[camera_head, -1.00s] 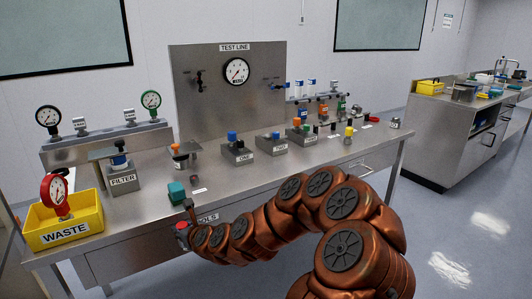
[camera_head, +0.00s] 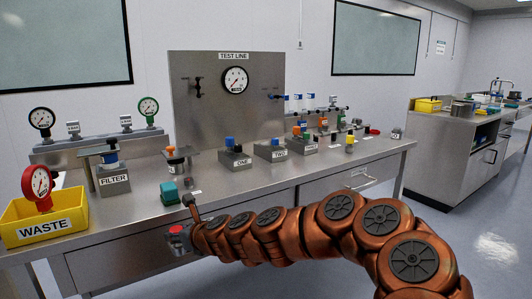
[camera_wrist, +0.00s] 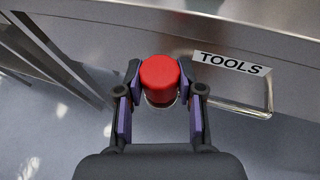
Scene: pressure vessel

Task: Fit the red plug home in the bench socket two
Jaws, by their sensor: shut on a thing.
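The red plug (camera_wrist: 160,78) is held between the two fingers of my gripper (camera_wrist: 161,88) in the wrist view, with its round red top facing the camera. In the head view the red plug (camera_head: 176,229) shows low in front of the bench's front edge, with my gripper (camera_head: 178,236) around it. The plug's lower end is hidden. The grey block labelled TWO (camera_head: 279,154) stands on the bench, right of the block labelled ONE (camera_head: 242,162). A small blue part (camera_head: 276,142) shows at the top of TWO; its opening cannot be made out.
A teal block (camera_head: 169,192) sits near the bench's front edge, above my gripper. The FILTER stand (camera_head: 115,186) and yellow WASTE bin (camera_head: 70,228) are at left. A block labelled THREE (camera_head: 310,146) stands right of TWO. The TOOLS drawer handle (camera_wrist: 235,102) is close beside my gripper.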

